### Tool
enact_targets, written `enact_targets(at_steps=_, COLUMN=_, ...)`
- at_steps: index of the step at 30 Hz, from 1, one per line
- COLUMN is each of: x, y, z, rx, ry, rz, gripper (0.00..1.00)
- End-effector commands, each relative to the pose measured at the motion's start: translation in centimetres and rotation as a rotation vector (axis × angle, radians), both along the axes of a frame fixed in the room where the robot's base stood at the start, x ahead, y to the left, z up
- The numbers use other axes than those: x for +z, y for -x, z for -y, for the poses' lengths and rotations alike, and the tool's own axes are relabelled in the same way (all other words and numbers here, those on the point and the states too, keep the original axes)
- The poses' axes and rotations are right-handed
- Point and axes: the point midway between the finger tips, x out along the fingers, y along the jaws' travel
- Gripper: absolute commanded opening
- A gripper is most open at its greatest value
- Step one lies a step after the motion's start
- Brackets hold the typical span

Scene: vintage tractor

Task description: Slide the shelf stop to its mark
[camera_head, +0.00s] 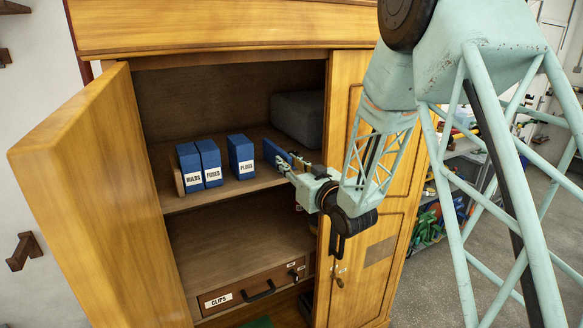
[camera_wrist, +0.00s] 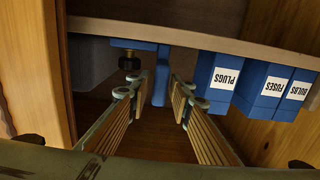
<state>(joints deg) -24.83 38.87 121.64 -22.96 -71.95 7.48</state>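The blue shelf stop (camera_head: 272,152) stands on the upper shelf of the wooden cabinet, right of the blue boxes. In the wrist view, which looks upside down, its blue upright plate (camera_wrist: 161,82) lies between my fingertips, and a black knob (camera_wrist: 129,62) hangs beside it. My gripper (camera_head: 289,162) reaches in from the right at shelf height. In the wrist view my gripper (camera_wrist: 160,98) is open, with one finger on each side of the plate. I cannot tell whether either finger touches it. I cannot make out the mark.
Blue boxes labelled BULBS (camera_head: 190,168), FUSES (camera_head: 209,162) and PLUGS (camera_head: 241,156) stand on the shelf (camera_head: 230,188), with a gap between FUSES and PLUGS. A grey box (camera_head: 298,116) sits behind. The left door (camera_head: 100,190) is open. A CLIPS drawer (camera_head: 240,292) is below.

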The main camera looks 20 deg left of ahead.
Motion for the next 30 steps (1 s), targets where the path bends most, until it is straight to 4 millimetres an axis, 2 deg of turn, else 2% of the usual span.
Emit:
enact_targets(at_steps=1, x=0.0, y=0.0, z=0.0, rx=0.000, ry=0.000, rz=0.000, gripper=0.15)
enact_targets(at_steps=6, x=0.0, y=0.0, z=0.0, rx=0.000, ry=0.000, rz=0.000, gripper=0.01)
enact_targets(at_steps=30, x=-0.1, y=1.1, z=-1.1, rx=0.002, ry=0.001, rz=0.001, gripper=0.01)
